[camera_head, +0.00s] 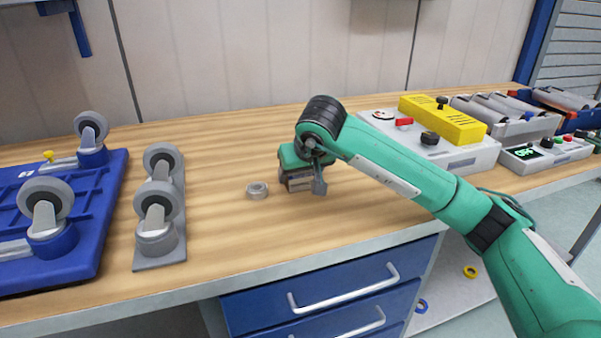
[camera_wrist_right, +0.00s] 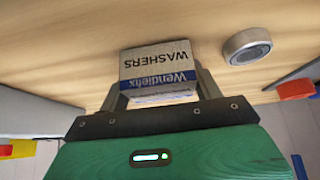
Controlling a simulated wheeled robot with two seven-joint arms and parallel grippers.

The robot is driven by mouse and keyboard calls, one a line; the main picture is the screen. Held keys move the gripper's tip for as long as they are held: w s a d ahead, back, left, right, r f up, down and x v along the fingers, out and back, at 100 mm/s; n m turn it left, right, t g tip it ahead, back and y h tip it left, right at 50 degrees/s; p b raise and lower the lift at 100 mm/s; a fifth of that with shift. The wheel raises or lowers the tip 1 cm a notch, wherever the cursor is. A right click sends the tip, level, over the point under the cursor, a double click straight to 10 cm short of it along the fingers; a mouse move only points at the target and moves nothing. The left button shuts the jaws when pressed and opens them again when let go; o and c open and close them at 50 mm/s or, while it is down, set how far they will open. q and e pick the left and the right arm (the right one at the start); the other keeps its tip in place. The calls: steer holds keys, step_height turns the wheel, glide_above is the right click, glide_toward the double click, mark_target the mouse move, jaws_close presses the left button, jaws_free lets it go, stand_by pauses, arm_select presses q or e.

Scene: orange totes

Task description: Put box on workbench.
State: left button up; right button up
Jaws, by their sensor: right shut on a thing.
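The box is a small white carton with a blue band, and its label reads "WASHERS". It shows in the right wrist view (camera_wrist_right: 157,65), with a finger on each side of it. In the head view the box (camera_head: 299,184) is mostly hidden under my right gripper (camera_head: 304,186). My right gripper is shut on the box, low over the wooden top of the workbench (camera_head: 225,225). I cannot tell whether the box touches the top. My left gripper is not in view.
A metal ring (camera_head: 257,190) lies just left of the box. Caster wheels on a grey plate (camera_head: 172,249) and a blue dolly (camera_head: 85,200) stand at the left. A grey control unit (camera_head: 450,155) with a yellow block stands at the right. The bench front is clear.

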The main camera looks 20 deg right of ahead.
steer(key=shift+f, duration=0.1)
steer(key=o, duration=1.2)
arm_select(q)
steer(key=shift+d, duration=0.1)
arm_select(e)
steer(key=shift+s+r, duration=0.1)
steer(key=shift+r, duration=0.35)
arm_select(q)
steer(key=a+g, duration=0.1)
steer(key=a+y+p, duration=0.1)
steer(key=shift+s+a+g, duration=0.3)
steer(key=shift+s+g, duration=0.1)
arm_select(e)
steer(key=v, duration=1.1)
steer(key=shift+s+r, duration=0.15)
